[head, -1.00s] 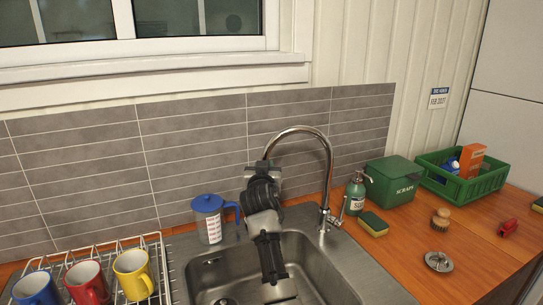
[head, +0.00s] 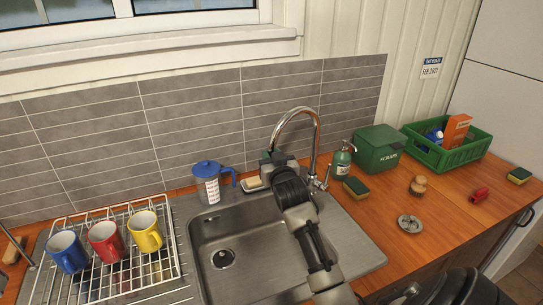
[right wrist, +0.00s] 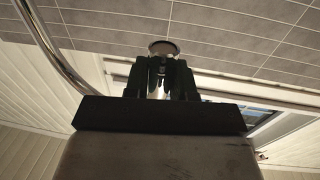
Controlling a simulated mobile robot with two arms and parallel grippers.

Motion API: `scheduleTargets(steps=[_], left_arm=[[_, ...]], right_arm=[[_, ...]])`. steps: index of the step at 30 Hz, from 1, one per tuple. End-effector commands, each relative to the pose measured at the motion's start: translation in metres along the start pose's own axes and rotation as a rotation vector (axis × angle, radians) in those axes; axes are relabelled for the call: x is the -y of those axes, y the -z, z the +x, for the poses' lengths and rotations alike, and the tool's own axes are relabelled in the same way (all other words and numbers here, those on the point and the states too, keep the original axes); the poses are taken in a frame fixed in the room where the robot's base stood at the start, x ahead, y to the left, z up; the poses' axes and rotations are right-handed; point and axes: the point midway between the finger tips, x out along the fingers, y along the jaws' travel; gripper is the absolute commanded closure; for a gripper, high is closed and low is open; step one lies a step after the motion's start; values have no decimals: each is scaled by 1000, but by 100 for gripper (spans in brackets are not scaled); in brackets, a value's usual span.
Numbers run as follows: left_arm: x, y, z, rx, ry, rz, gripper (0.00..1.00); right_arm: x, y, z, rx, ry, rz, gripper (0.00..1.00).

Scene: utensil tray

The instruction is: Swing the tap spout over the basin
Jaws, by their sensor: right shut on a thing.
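The chrome tap (head: 316,140) stands at the back right of the basin. Its spout arches up and to the left, and its end comes down at my right gripper (head: 271,158). The gripper is shut on the spout end, which also shows as a round end (right wrist: 163,47) between the fingers (right wrist: 160,72) in the right wrist view. The steel basin (head: 250,235) lies in front, partly covered by my right arm. The gripper appears near the basin's back edge; I cannot tell exactly how far over it the spout end is. My left gripper is not in view.
A blue-lidded jug (head: 210,185) and a soap dish (head: 252,184) stand behind the basin. A dish rack (head: 170,235) with mugs is left. A green soap bottle (head: 342,162), sponge (head: 355,187) and scraps bin (head: 378,150) are right of the tap.

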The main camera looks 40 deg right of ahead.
Motion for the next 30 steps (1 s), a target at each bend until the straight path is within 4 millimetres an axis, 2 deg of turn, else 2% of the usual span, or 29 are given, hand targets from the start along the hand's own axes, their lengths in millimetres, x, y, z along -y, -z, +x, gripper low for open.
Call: scheduleTargets(steps=[12,13,17,18,26,30], left_arm=[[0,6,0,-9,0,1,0],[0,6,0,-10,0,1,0],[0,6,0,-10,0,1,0],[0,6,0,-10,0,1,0],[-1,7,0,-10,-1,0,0],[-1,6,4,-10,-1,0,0]], right_arm=[[-2,0,0,0,-4,-5,100],[-2,0,0,0,-4,-5,74],[-2,0,0,0,-4,-4,54],[-2,0,0,0,-3,-4,51],[-1,0,-1,-1,-2,-2,51],[-1,-2,-10,-1,-1,-1,51]])
